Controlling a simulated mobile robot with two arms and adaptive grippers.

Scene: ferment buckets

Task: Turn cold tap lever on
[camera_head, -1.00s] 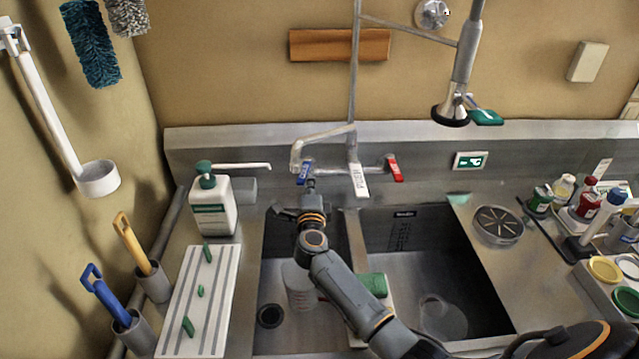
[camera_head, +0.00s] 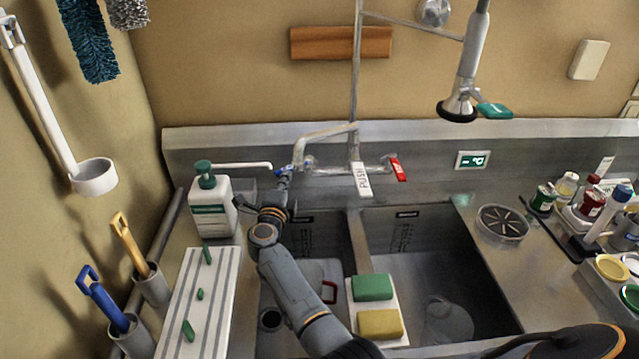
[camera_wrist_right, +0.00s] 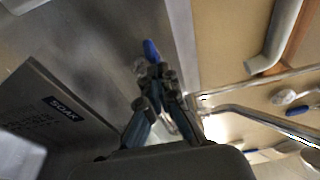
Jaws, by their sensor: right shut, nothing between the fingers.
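The cold tap lever (camera_head: 279,171) is blue and sits at the left end of the wall-mounted tap. Only a small part of it shows in the head view, pointing to the left, beside my fingertips. In the right wrist view the blue lever (camera_wrist_right: 151,50) shows just beyond the fingertips. My right gripper (camera_head: 284,184) is shut and empty, with its tips at or against the lever; I cannot tell whether they touch. The right wrist view shows its fingers together (camera_wrist_right: 158,72). My left gripper is not in view.
The red lever (camera_head: 398,169) and a white PUSH lever (camera_head: 361,180) hang to the right. A soap bottle (camera_head: 212,205) stands left of my gripper. A sponge tray (camera_head: 399,291) sits on the sink divider. The right basin (camera_head: 440,260) has open room.

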